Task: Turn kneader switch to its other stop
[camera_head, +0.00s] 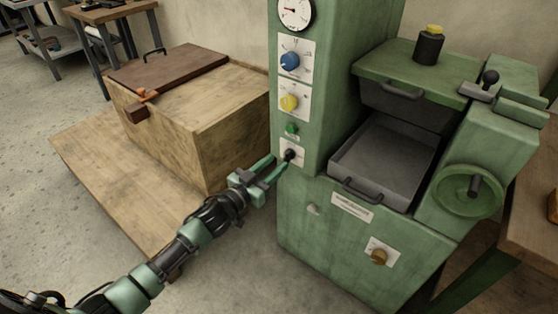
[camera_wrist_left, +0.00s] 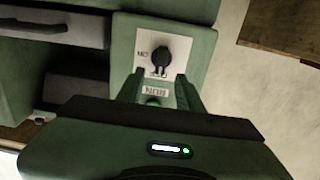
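The kneader switch is a small black knob (camera_head: 289,154) on a white plate, low on the front of the green machine's column. In the left wrist view the black knob (camera_wrist_left: 160,53) sits on its plate (camera_wrist_left: 187,45), which has small lettering on it. My left gripper (camera_head: 275,166) reaches toward the knob from the lower left. In the left wrist view its two fingers (camera_wrist_left: 160,80) are apart, on either side of the lower part of the plate, with the knob just beyond the tips. I see nothing between the fingers but the plate. My right gripper is not in view.
A metal tray (camera_head: 385,155) and handwheel (camera_head: 470,190) are to the right. A wooden box (camera_head: 215,110) stands left.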

